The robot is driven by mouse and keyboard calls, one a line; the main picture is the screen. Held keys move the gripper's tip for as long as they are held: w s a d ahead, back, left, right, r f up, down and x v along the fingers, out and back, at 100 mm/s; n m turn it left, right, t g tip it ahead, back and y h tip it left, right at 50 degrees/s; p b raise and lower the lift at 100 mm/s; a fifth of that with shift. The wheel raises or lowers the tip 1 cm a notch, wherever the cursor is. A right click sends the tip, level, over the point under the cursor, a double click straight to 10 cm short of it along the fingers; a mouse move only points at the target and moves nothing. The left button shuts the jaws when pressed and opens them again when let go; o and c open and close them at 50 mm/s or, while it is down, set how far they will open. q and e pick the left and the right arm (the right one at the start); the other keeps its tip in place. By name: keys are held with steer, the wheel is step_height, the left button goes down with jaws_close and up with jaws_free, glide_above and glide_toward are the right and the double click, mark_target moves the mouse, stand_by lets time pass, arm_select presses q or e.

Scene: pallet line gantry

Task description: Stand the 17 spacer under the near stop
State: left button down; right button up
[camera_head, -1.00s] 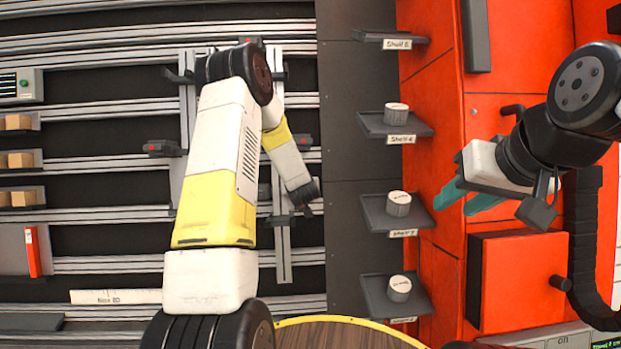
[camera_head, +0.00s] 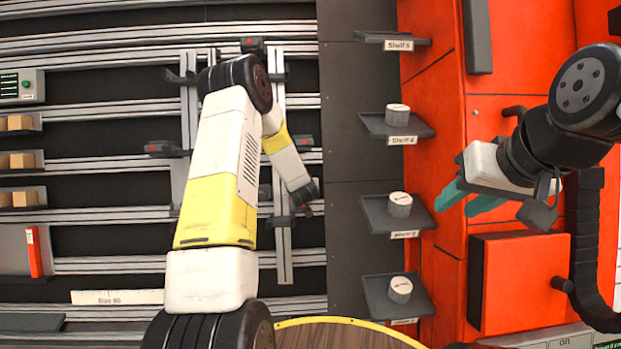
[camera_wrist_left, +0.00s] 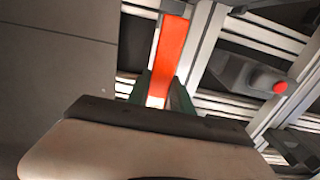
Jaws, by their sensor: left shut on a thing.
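My left gripper (camera_wrist_left: 160,98) shows in the left wrist view with green fingers shut on a red-orange bar (camera_wrist_left: 170,50). No number shows on the bar, so I cannot tell whether it is the 17 spacer. A dark stop block with a red button (camera_wrist_left: 255,78) is to the right of the bar, apart from it in the picture. In the head view, similar stop blocks sit on the rails, one left of my arm (camera_head: 165,148) and one right (camera_head: 304,142); I cannot tell which is the near stop. My left fingers are not visible there. My right gripper (camera_head: 455,208) is open and empty.
Small shelves with pale cylinders (camera_head: 400,205) stand in a column right of the rails. A red block with a white label (camera_head: 34,252) stands at far left, below trays of brown blocks (camera_head: 22,160). A red cabinet (camera_head: 515,280) is beside my right arm. A round wooden top (camera_head: 340,335) is below.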

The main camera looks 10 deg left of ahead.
arm_select(q)
steer(key=shift+x, duration=4.75)
steer(key=shift+w+f, duration=0.1)
steer(key=shift+f, duration=0.1)
steer(key=shift+f, duration=0.4)
steer(key=c, duration=1.1)
jaws_free()
steer(key=shift+o, duration=0.2)
steer(key=shift+v, duration=4.1)
